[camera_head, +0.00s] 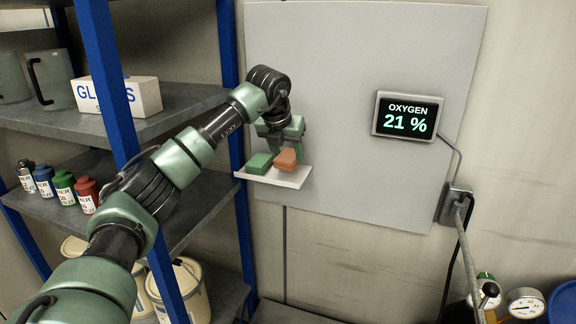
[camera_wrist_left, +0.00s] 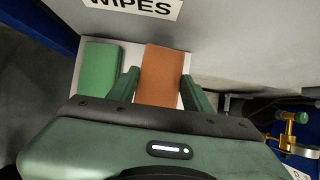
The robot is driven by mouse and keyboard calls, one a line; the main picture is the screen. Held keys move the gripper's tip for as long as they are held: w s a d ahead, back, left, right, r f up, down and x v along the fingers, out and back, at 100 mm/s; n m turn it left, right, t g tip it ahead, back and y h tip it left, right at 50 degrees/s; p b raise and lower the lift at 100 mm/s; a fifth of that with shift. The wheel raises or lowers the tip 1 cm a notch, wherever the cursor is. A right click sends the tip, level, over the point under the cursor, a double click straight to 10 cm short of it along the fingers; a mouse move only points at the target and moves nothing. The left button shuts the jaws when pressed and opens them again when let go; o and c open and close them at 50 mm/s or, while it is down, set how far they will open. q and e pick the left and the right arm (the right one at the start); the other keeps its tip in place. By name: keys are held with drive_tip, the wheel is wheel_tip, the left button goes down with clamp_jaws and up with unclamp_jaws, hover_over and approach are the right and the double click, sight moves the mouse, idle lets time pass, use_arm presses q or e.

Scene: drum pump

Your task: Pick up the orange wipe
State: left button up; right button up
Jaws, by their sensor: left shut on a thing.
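The orange wipe (camera_head: 287,159) lies on a small white wall shelf (camera_head: 290,180), at the right of a green wipe (camera_head: 259,163). In the left wrist view the orange wipe (camera_wrist_left: 163,75) sits between the two fingers of my left gripper (camera_wrist_left: 158,85), which is shut on it. The green wipe (camera_wrist_left: 100,70) is just outside the left finger there. In the head view my left gripper (camera_head: 285,150) reaches down over the shelf from above. I cannot tell whether the orange wipe is clear of the shelf. My right gripper is not in view.
A blue-posted rack (camera_head: 118,90) with a white box (camera_head: 118,96), several small bottles (camera_head: 65,185) and pails (camera_head: 190,290) stands at the left. An oxygen display (camera_head: 408,116) hangs on the wall panel. A gauge (camera_head: 525,303) is at the lower right.

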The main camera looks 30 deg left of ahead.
sight(290, 153)
use_arm(q)
drive_tip(key=r, duration=0.1)
drive_tip(key=r+b, duration=0.1)
drive_tip(key=r, duration=0.1)
drive_tip(key=shift+s+d+r, duration=0.15)
drive_tip(key=shift+s+r, duration=0.15)
drive_tip(key=shift+s, duration=0.05)
drive_tip(key=s+d+b, duration=0.4)
drive_tip(key=s+b, duration=0.3)
drive_tip(key=s, duration=1.1)
drive_tip(key=shift+s+d+r, duration=0.15)
drive_tip(key=shift+s+d, duration=0.05)
drive_tip(key=o, duration=0.7)
drive_tip(key=c, duration=0.5)
drive_tip(key=shift+c, duration=0.3)
